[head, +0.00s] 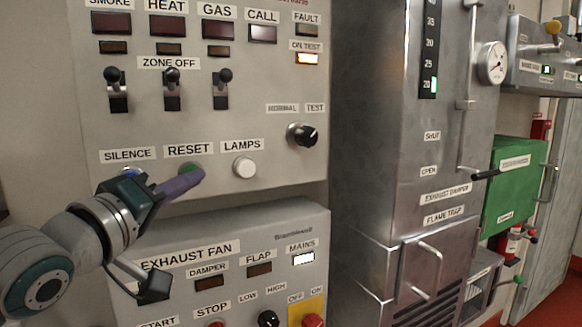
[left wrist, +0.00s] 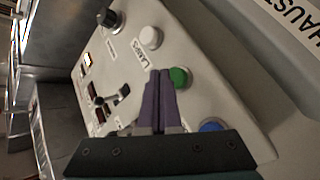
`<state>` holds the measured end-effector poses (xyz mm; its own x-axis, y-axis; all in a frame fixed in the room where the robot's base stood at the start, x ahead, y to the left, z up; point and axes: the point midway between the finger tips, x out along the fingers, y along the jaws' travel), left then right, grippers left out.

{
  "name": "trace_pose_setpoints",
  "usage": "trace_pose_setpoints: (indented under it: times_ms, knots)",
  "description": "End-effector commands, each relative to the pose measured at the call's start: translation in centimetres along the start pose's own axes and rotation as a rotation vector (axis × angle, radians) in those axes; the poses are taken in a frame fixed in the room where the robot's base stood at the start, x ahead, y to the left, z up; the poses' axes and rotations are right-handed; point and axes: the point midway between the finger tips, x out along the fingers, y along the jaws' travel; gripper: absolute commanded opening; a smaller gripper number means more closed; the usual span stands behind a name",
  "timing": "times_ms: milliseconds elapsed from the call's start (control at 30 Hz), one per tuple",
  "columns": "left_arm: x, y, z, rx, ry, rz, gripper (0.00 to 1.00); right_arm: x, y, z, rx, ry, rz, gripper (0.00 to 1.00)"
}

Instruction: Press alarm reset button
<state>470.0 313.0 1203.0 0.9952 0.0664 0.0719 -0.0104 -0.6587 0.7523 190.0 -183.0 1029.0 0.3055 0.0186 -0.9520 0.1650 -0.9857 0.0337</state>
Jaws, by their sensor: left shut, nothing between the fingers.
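The green reset button (head: 191,168) sits under the RESET label on the upper grey alarm panel (head: 282,185). It also shows in the left wrist view (left wrist: 180,77). My left gripper (head: 198,176) is shut and empty, its purple fingertips in front of the panel just at the lower right of the green button in the head view. In the left wrist view the shut fingertips (left wrist: 158,74) appear right beside the green button; I cannot tell whether they touch the panel or the button. The gripper partly hides the blue silence button (head: 131,171). My right gripper is not in view.
The white lamps button (head: 244,167) is to the right of the green one. A black rotary knob (head: 302,135) and several toggle switches (head: 172,90) are higher up. The exhaust fan panel (head: 205,232) is below. A steel cabinet (head: 385,150) stands to the right. The amber ON TEST lamp (head: 307,58) is lit.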

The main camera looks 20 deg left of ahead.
Motion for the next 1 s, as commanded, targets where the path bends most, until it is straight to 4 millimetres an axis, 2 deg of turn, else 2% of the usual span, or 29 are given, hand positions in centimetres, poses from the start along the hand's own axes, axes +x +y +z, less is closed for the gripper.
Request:
trace_pose_setpoints:
  times_ms: [300, 700, 1000]
  knots:
    - [-0.2, 0.1, 0.1, -0.001, -0.001, 0.000, 0.00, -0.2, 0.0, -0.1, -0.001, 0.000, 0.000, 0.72]
    - [-2.8, 2.1, 2.0, -0.003, -0.003, -0.002, 0.00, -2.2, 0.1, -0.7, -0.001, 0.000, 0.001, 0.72]
    - [-3.5, 2.5, 2.6, 0.000, -0.001, -0.001, 0.00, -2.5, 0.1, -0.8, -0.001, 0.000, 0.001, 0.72]
